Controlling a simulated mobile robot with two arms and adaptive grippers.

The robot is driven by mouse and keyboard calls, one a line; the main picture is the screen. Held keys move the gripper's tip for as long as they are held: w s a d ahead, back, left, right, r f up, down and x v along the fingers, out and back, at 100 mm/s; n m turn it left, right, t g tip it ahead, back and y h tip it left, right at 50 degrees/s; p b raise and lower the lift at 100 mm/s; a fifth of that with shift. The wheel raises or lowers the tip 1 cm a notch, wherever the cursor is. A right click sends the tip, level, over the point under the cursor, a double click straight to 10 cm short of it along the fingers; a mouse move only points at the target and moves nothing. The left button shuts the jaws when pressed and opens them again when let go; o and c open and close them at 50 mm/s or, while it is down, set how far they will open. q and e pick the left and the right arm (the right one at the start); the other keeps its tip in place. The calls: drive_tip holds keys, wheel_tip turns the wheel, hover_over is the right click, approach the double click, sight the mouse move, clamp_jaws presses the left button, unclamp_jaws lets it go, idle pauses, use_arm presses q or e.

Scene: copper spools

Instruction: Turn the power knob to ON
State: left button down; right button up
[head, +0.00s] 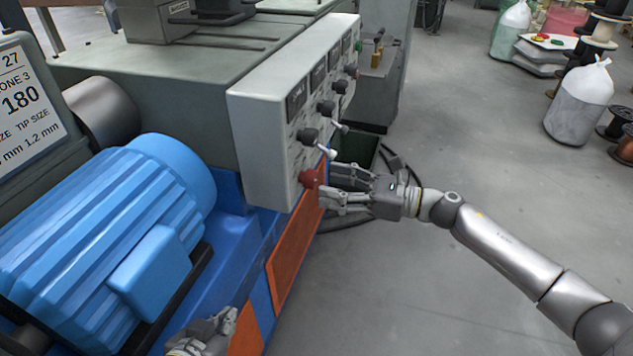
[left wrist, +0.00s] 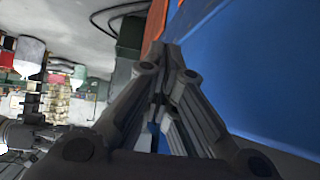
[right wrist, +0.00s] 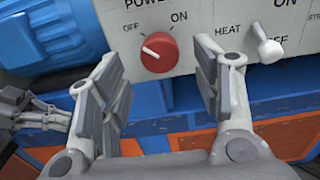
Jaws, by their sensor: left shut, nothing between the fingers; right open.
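The red power knob (head: 309,178) sits at the near lower end of the light grey control panel (head: 283,120). In the right wrist view the knob (right wrist: 159,54) has a white mark pointing up-left, toward the OFF label; ON is printed to its upper right. My right gripper (head: 330,184) is open in front of the knob, with one finger to each side of it in the right wrist view and a gap to the knob. My left gripper (head: 213,325) is low beside the blue machine base; its fingers are together and empty in the left wrist view (left wrist: 164,58).
The white HEAT lever (right wrist: 266,46) stands right of the knob, close to my right finger. More knobs and levers run along the panel. A blue motor (head: 110,230) and orange panels (head: 290,250) are near my left gripper. The floor on the right (head: 450,290) is open.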

sight(317, 181)
use_arm(q)
drive_tip(key=shift+w+d+r+t, duration=0.15)
drive_tip(key=shift+w+r+t, duration=0.25)
drive_tip(key=shift+w+r, duration=0.1)
use_arm(e)
drive_tip(key=shift+x, duration=2.05)
